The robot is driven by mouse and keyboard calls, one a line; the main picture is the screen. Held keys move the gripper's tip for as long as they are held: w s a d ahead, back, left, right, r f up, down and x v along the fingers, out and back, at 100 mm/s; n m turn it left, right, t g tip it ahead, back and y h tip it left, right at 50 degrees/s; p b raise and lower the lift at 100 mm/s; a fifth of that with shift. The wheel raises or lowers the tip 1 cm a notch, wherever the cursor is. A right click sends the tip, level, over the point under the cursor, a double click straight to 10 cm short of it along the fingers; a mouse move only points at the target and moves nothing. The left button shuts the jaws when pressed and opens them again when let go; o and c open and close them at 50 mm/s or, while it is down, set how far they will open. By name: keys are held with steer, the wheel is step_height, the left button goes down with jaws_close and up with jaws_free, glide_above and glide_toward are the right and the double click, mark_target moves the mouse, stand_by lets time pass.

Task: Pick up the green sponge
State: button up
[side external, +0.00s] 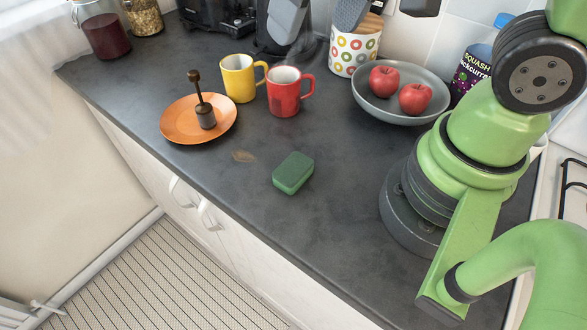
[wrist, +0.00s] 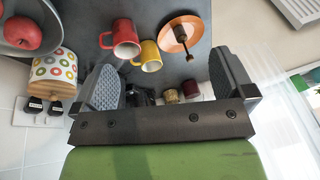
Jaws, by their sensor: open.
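The green sponge (side external: 293,173) lies flat on the dark counter in the side view, in front of the red mug, with clear counter around it. It does not show in the wrist view. My gripper (wrist: 163,60) is open and empty in the wrist view, its two grey pads wide apart. In the side view, grey pads show at the top edge, well above and away from the sponge; the rest of the gripper is out of frame there.
An orange plate (side external: 174,128) with a dark tamper (side external: 203,112), a yellow mug (side external: 239,84) and a red mug (side external: 284,97) stand behind the sponge. A grey bowl (side external: 367,98) of red apples is at the back right. A small brown stain (side external: 244,156) marks the counter (side external: 330,240).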

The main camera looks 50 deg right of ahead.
step_height(320, 180, down, 9)
steer(key=w+a+n+g, duration=0.2)
steer(key=a+g, duration=0.1)
steer(key=h, duration=0.1)
glide_above(287, 164)
steer(key=shift+g, duration=0.3)
step_height(287, 164, down, 9)
steer(key=shift+d+r, duration=0.1)
steer(key=shift+f, duration=3.1)
steer(key=c, duration=1)
steer(key=shift+r, duration=0.15)
step_height(287, 164, up, 10)
steer(key=shift+f, duration=0.1)
